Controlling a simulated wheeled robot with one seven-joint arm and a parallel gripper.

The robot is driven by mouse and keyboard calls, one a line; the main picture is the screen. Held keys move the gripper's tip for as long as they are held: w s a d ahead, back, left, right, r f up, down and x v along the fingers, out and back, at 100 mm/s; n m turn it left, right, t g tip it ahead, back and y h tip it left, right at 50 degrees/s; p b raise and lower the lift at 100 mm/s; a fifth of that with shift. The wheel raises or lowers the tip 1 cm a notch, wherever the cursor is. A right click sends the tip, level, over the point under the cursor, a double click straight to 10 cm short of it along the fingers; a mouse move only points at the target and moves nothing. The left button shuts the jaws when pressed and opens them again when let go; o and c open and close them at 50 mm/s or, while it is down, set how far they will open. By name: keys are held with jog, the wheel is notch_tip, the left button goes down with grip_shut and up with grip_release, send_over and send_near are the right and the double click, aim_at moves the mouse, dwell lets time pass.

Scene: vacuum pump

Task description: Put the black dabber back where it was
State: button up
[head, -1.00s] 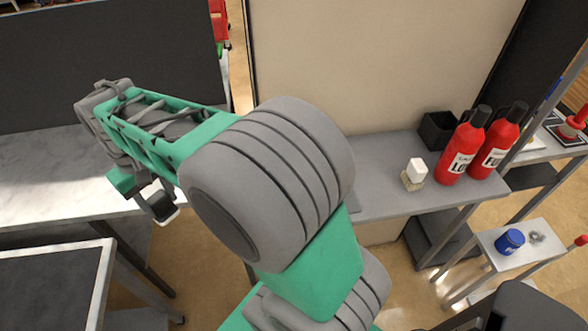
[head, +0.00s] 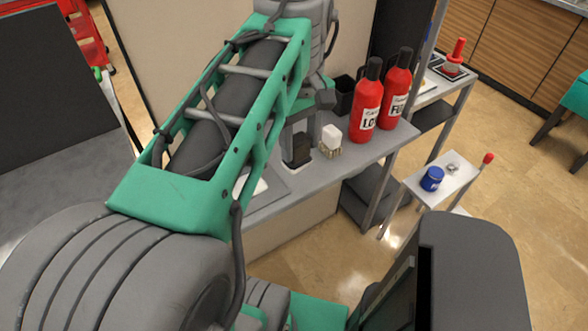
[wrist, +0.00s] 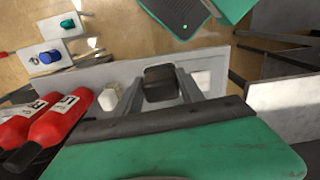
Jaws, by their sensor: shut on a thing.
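My gripper (head: 300,132) is shut on the black dabber (head: 298,150), a dark block with a pale underside. In the wrist view the dabber (wrist: 160,83) sits between the two fingers. I hold it upright over the grey bench (head: 375,150), close to the left of a white block (head: 331,136) on a speckled base. I cannot tell whether the dabber touches the bench. My forearm hides part of the bench to the left.
Two red bottles (head: 366,105) (head: 396,90) stand to the right of the white block. A black box (head: 345,93) is behind it. A beige panel (head: 165,55) rises behind my arm. A small stand (head: 445,190) with a blue jar (head: 432,179) is at the right.

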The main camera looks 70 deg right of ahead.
jog(key=s+a, duration=0.1)
jog(key=s, duration=0.4)
jog(key=shift+m, duration=0.4)
jog(key=w+d+f, duration=0.2)
jog(key=d+f, duration=0.1)
jog(key=f, duration=0.1)
jog(key=w+d+f+p, duration=0.1)
jog(key=w+d+f, duration=0.2)
jog(key=d, duration=0.1)
jog(key=w+d+f+p, duration=0.1)
jog(key=w+d+f, duration=0.2)
jog(key=d+f, duration=0.1)
jog(key=shift+d+f, duration=0.1)
jog(key=shift+f, duration=0.25)
jog(key=shift+s+f, duration=0.1)
jog(key=shift+f, duration=0.2)
jog(key=shift+f, duration=0.25)
jog(key=o, duration=1.2)
jog(key=shift+r, duration=0.1)
